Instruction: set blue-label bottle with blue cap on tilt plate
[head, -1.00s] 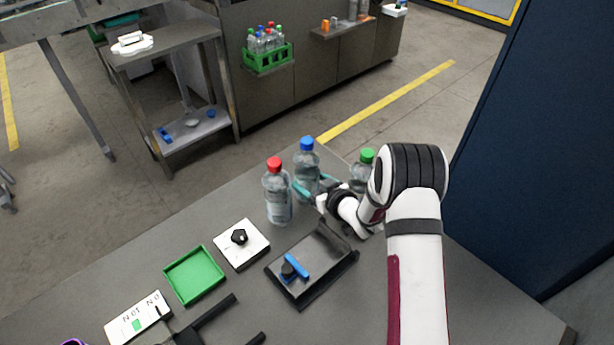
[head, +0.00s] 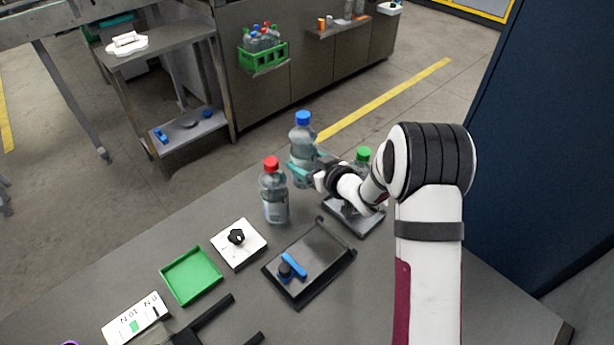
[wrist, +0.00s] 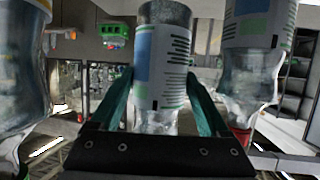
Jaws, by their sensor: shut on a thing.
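The bottle with the blue cap (head: 302,145) is clear and upright, held above the table's back edge. In the wrist view, the held bottle (wrist: 162,70) shows a white label with a blue patch, between two teal fingers. My gripper (head: 305,172) is shut on its side. A dark plate with a raised back edge and a blue lever (head: 325,250), which looks like the tilt plate, lies in front on the table. Its top is empty apart from the lever and knob.
A red-cap bottle (head: 274,195) stands just left of the held one. A green-cap bottle (head: 363,157) is partly hidden behind my arm, near a grey plate (head: 358,222). A white box with a black knob (head: 238,243) and a green tray (head: 190,275) lie left.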

